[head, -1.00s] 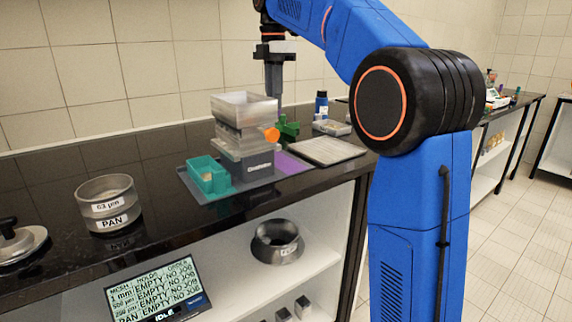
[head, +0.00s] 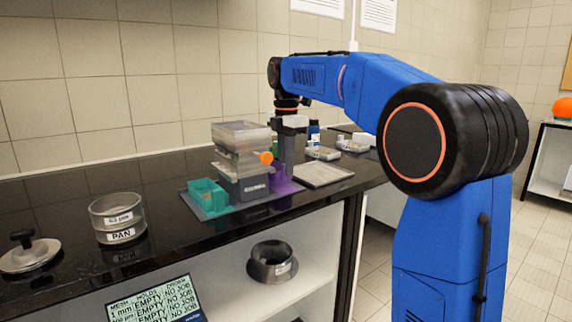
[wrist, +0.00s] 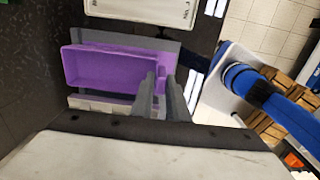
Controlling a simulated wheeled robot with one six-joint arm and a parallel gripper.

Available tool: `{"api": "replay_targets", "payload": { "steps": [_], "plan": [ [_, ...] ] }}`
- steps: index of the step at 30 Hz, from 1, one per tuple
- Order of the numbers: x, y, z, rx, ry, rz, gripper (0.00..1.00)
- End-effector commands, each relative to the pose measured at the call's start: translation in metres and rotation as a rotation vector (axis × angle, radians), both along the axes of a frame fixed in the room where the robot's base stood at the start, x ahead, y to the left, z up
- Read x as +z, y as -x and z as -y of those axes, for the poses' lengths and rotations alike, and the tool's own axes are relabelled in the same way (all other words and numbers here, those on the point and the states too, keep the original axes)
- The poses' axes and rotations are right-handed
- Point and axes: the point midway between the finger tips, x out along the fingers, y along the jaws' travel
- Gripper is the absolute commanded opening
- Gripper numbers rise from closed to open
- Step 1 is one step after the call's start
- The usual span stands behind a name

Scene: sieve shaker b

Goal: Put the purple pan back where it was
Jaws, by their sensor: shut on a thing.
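The purple pan (wrist: 110,68) shows in the wrist view as a shallow, open rectangular tray, empty inside. My gripper (wrist: 162,84) is shut on the small tab at the pan's right end. In the head view my gripper (head: 288,165) points down just right of the sieve stack (head: 242,150), low over the mat. Purple (head: 284,187) shows below the fingers there; I cannot tell how much is pan and how much is mat. Whether the pan touches the surface is unclear.
A teal bin (head: 208,196) stands left of the stack, with an orange knob (head: 266,158) on the stack. A flat tray (head: 322,175) lies to the right. A labelled sieve pan (head: 118,218) and a lid (head: 30,255) sit on the counter's left, with clear counter between.

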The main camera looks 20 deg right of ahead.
Motion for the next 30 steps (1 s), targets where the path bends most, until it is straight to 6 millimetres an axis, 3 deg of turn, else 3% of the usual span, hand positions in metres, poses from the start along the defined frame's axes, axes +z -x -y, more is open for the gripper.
{"api": "replay_targets", "payload": {
  "steps": [24,25,27,30],
  "plan": [
    [-0.012,0.000,0.000,0.000,0.000,0.001,0.00],
    [-0.012,0.000,0.000,0.000,0.000,0.001,0.19],
    [-0.012,0.000,0.000,0.000,0.000,0.001,0.33],
    [-0.012,0.000,0.000,0.000,0.000,0.001,0.33]
  ]
}}
